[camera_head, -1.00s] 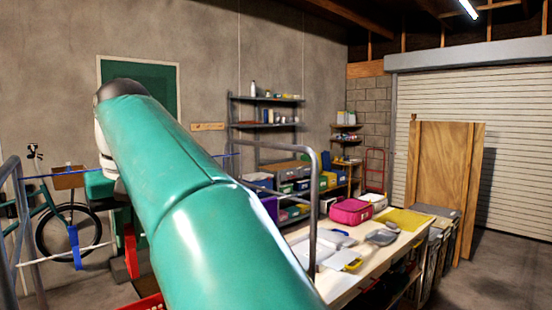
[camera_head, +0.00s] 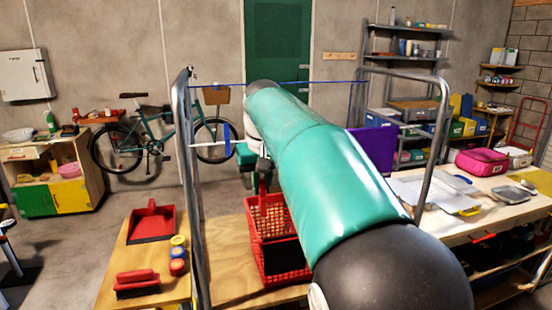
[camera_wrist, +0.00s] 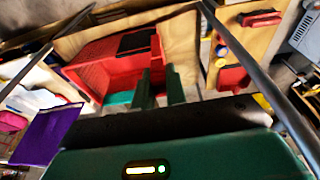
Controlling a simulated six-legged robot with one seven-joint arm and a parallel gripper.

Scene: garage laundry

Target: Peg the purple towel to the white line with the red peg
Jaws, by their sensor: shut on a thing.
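The purple towel (camera_head: 372,150) hangs at the right of the metal frame, partly behind my arm; it also shows at lower left in the wrist view (camera_wrist: 45,133). The white line (camera_head: 205,144) runs low from the left post, with a blue peg (camera_head: 226,138) on it; its right part is hidden behind my arm. My gripper (camera_head: 262,180) is above the red basket, left of the towel and apart from it. In the wrist view its green fingers (camera_wrist: 160,88) are close together on a red piece, apparently the red peg, which blends with the basket behind.
A red basket (camera_head: 282,268) stands on a wooden board inside the frame, below my gripper. A blue line (camera_head: 330,81) spans the frame's top between metal posts (camera_head: 190,190). A red dustpan (camera_head: 152,222) and brush lie left. A cluttered workbench (camera_head: 500,205) is at right.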

